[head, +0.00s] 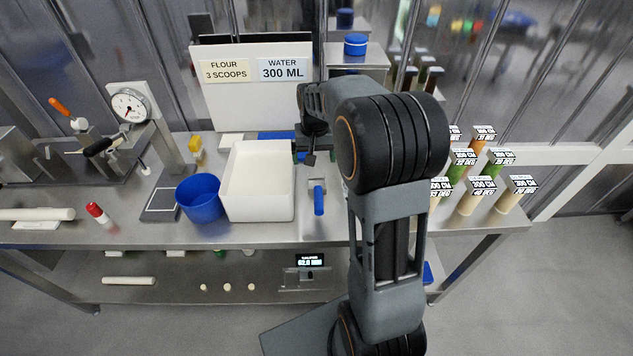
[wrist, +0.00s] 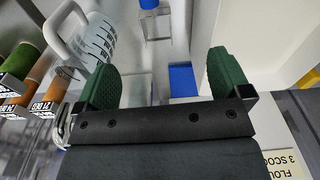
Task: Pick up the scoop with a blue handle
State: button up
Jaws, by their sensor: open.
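The scoop with a blue handle (head: 319,201) lies on the steel table just right of the white bin, its handle toward the front edge. In the wrist view the scoop (wrist: 157,27) shows at the top centre, beyond my fingertips, with its blue handle cut off by the frame edge. My gripper (wrist: 175,75) has two green fingers spread wide with nothing held between them. In the head view my gripper (head: 314,155) is above the back of the table, behind the scoop and apart from it, partly hidden by my arm.
A white bin (head: 257,205) and blue bucket (head: 200,199) stand left of the scoop. A clear measuring jug (wrist: 92,42) is left in the wrist view. A blue object (wrist: 182,80) lies below my fingers. Labelled tubes (head: 470,203) stand at right. A sign board (head: 255,105) stands behind.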

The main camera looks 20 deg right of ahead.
jog(key=shift+m+g, duration=0.3)
jog(key=shift+m, duration=0.1)
jog(key=shift+w+d+f+p, duration=0.4)
jog(key=shift+w+f+p, duration=0.15)
jog(key=shift+f, duration=2.15)
jog(key=shift+w+d+f+p, duration=0.4)
jog(key=shift+f+p, duration=0.3)
jog(key=shift+f, duration=1.95)
jog(key=shift+w+d+f+p, duration=0.35)
jog(key=shift+w+f+p, duration=0.2)
jog(key=shift+f, duration=2.15)
jog(key=shift+c, duration=0.2)
jog(key=c, duration=1)
notch_tip(320, 180, up, 10)
jog(key=shift+r+b, duration=0.1)
jog(key=shift+b, duration=0.95)
